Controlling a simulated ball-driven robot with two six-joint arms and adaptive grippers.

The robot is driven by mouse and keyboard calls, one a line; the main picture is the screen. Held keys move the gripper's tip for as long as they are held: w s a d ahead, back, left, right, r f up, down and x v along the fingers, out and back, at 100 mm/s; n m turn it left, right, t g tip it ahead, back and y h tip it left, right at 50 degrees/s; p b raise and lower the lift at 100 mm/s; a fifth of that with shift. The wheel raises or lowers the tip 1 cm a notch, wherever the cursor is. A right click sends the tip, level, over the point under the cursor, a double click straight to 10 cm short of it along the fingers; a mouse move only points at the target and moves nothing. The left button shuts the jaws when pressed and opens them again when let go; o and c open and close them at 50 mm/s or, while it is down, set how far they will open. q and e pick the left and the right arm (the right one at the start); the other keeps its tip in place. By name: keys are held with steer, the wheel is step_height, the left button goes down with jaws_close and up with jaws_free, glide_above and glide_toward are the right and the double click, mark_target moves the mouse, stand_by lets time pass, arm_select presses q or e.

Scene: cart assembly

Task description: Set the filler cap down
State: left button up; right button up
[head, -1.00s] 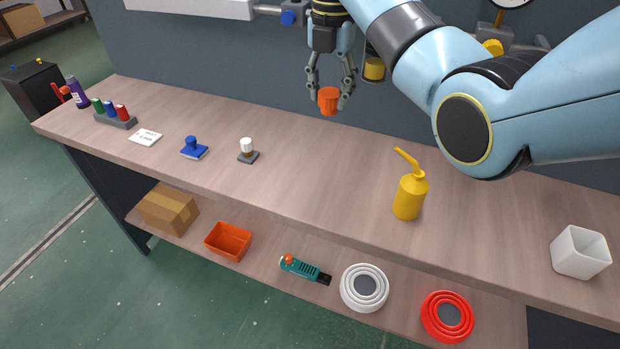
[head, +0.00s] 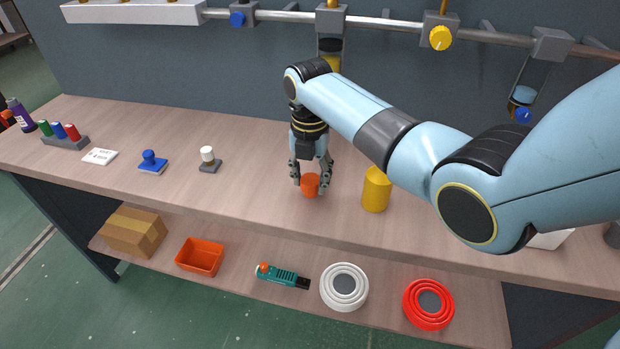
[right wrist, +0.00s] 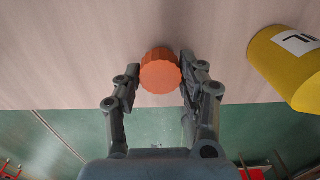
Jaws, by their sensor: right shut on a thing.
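The filler cap (head: 310,187) is a small orange ribbed cylinder. My right gripper (head: 312,182) is shut on it, fingers pointing down, at the tabletop in the middle of the workbench (head: 255,195). In the right wrist view the cap (right wrist: 160,71) sits between the two fingertips (right wrist: 161,75), with the wood surface behind it. I cannot tell whether its underside touches the bench. My left gripper is not in view.
The yellow oiler (head: 376,190) stands close to the right of the cap; my arm hides its top. A white-topped stamp (head: 208,158) and blue stamp (head: 152,162) stand to the left. A pipe with valves (head: 380,23) runs along the back wall.

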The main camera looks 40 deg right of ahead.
mark_target(310, 179)
steer(key=shift+f, duration=0.3)
steer(key=shift+f, duration=0.15)
steer(key=o, duration=1.3)
step_height(310, 179, up, 12)
steer(key=shift+r, duration=0.2)
steer(key=shift+w, duration=0.1)
